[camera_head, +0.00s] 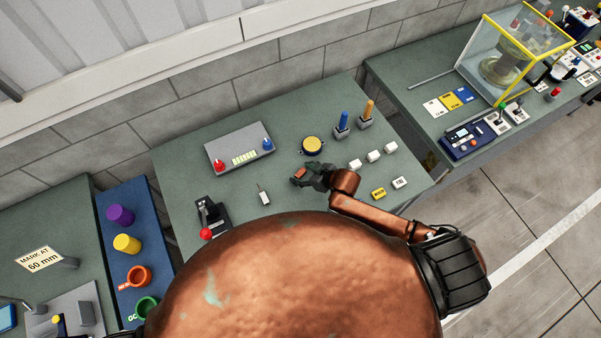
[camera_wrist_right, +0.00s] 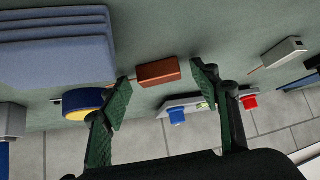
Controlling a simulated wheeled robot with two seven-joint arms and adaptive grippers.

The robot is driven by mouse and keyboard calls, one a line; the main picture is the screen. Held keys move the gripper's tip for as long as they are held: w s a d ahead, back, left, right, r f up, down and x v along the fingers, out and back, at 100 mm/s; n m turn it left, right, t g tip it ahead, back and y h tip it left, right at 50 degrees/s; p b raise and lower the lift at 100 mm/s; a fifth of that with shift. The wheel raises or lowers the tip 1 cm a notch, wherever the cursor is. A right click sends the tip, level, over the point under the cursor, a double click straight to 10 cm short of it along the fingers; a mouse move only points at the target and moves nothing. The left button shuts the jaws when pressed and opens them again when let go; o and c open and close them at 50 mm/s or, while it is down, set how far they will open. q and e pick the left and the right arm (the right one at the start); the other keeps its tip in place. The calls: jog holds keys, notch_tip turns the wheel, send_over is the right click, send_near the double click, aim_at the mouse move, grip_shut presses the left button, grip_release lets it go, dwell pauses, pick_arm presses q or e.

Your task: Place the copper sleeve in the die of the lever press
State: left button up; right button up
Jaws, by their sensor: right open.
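My right gripper (camera_head: 312,178) is open above the middle of the green bench. In the right wrist view its fingers (camera_wrist_right: 160,88) stand wide apart. A red-brown block (camera_wrist_right: 158,72) shows between the fingertips, apart from both; in the head view it (camera_head: 300,173) is partly behind the gripper. I cannot make out a hollow sleeve shape on it. A black device with a red ball knob (camera_head: 206,234), which looks like the lever press, stands at the bench's left front. Its die cannot be made out. My left gripper is not in view.
A grey panel (camera_head: 226,143) with red and blue knobs stands behind left. A yellow-topped disc (camera_head: 312,145) lies behind the gripper. A white box (camera_head: 264,197) with a thin pin lies left; several white blocks (camera_head: 373,156) stand right. A blue mat (camera_head: 122,195) holds coloured cups.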

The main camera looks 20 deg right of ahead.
jog(key=shift+s, duration=0.1)
jog(key=shift+c, duration=0.2)
jog(key=c, duration=1.1)
jog(key=shift+r, duration=0.1)
